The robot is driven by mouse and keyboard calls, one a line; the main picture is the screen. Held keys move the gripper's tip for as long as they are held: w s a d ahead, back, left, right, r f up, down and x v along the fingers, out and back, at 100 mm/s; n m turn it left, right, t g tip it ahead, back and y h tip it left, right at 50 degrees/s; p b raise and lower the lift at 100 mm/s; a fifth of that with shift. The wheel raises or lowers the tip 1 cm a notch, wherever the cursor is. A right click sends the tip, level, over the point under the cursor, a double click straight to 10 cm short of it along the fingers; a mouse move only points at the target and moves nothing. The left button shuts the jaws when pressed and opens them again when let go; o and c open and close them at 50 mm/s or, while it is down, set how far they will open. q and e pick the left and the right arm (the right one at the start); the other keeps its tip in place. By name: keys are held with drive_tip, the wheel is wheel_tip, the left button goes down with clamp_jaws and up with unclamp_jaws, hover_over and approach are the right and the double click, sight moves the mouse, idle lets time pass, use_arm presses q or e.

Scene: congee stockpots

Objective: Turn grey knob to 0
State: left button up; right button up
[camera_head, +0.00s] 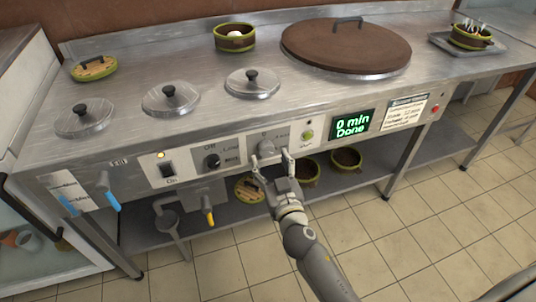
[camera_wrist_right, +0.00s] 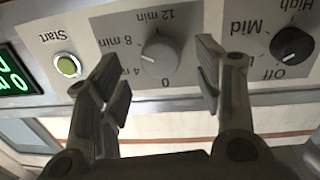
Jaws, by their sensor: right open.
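The grey knob (camera_head: 266,148) is on the stove's front panel. My right gripper (camera_head: 272,161) is in front of the panel at this knob. In its wrist view my right gripper (camera_wrist_right: 159,58) is open, with one finger on each side of the knob and gaps to both. I cannot tell how far the fingertips are from the panel. My left gripper is out of view.
A black knob (camera_head: 212,161) and a green start button (camera_head: 307,135) flank the grey knob. The display (camera_head: 352,124) reads "0 min Done". Pots (camera_head: 345,158) stand on the lower shelf. A yellow-handled tap (camera_head: 208,214) sticks out below the panel.

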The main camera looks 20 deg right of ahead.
sight(267, 153)
drive_tip(key=shift+w, duration=1.6)
drive_tip(key=shift+c, duration=0.3)
drive_tip(key=c, duration=1)
